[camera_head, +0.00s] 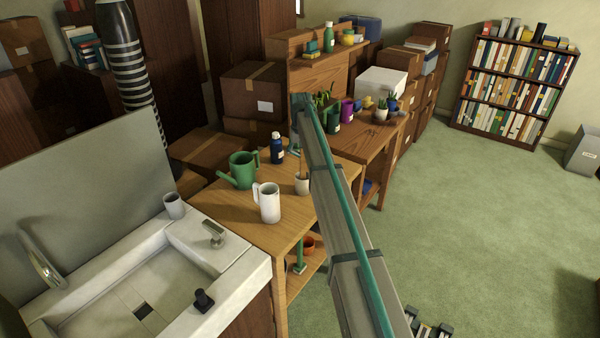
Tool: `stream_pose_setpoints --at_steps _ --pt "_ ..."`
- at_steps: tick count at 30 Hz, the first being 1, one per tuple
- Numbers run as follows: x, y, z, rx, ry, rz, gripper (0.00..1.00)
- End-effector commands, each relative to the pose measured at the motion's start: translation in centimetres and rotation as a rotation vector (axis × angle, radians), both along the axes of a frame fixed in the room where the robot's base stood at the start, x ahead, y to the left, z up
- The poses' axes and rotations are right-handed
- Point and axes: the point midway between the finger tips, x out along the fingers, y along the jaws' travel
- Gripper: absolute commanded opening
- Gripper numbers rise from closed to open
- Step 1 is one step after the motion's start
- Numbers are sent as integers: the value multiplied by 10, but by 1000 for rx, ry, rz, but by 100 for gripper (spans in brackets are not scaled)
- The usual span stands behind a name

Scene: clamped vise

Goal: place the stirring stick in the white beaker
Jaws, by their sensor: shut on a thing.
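A tall white vessel with a handle (269,205) stands upright on the wooden table, near the sink. It looks like the white beaker; no stick shows in it. A small cream cup (302,186) stands behind it to the right, close to my arm. A thin brown upright shape (303,166) rises at this cup; I cannot tell whether it is the stirring stick. My arm runs from the bottom right up across the middle and covers part of the table. I cannot make out my gripper's fingers or anything held in them.
On the table (237,215) are a green watering can (243,169) and a dark blue bottle (277,149). A sink (150,275) with a small grey cup (174,206) is at left. Potted plants (381,114) and a purple mug (347,110) stand farther back. Green floor is open at right.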

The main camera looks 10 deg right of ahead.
Motion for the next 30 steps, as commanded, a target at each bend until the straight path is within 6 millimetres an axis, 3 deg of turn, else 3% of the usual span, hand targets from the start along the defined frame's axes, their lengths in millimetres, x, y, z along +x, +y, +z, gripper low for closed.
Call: stream_pose_setpoints --at_steps 15,28,29,30 --pt "-1 0 -56 -1 1 0 0" --pt "0 0 -66 -1 -1 0 0" --pt "0 0 -65 -1 -1 0 50" --pt "0 0 -65 -1 -1 0 56"
